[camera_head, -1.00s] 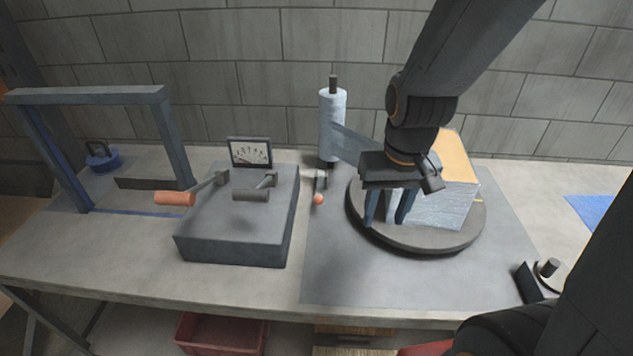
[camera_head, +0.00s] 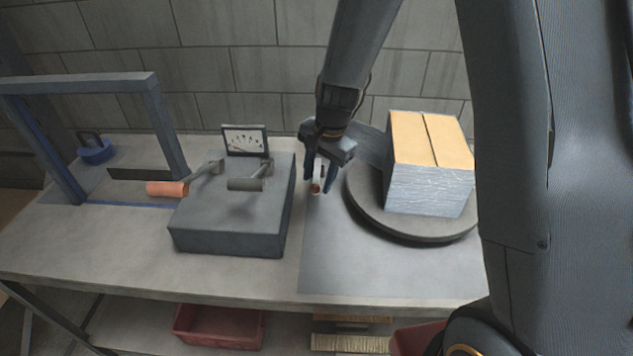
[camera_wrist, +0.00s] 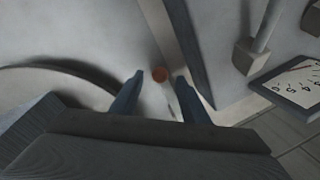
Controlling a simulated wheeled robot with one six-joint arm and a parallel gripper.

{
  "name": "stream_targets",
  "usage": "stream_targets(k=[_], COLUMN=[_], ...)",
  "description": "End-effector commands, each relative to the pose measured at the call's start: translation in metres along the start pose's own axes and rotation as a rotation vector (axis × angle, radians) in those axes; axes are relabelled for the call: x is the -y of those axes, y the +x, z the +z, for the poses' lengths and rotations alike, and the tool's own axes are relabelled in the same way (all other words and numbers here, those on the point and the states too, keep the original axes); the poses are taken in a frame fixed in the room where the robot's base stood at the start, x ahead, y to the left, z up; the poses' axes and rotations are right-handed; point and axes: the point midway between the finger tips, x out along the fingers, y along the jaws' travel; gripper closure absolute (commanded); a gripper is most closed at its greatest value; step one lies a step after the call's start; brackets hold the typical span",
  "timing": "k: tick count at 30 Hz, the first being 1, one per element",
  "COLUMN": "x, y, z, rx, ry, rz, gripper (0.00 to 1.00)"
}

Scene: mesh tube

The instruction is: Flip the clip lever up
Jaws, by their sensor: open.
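The clip lever (camera_head: 317,187) has an orange-red knob on a thin pale stem, close to the foot of the film roll stand. My gripper (camera_head: 319,184) is open, pointing down around the lever, one finger on each side. It also shows in the wrist view (camera_wrist: 158,82). I cannot tell whether a finger touches the lever. The clip's base and the film roll are hidden behind my gripper and arm.
A turntable (camera_head: 408,233) with a film-wrapped box (camera_head: 430,185) stands just right of my gripper. A grey control box (camera_head: 232,222) with two levers and a dial meter (camera_head: 245,141) stands to the left. The mat (camera_head: 390,272) in front is clear.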

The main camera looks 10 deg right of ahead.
Motion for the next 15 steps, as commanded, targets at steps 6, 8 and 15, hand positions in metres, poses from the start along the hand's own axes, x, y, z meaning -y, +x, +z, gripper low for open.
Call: stream_targets(k=[6, 8, 15], x=[0.000, 0.000, 0.000], y=[0.021, 0.023, 0.026], z=[0.000, -0.001, -0.001], rx=[0.000, -0.001, -0.001], ry=[-0.001, -0.001, -0.001], rz=[0.000, 0.000, -0.001], gripper=[0.59, 0.59, 0.59])
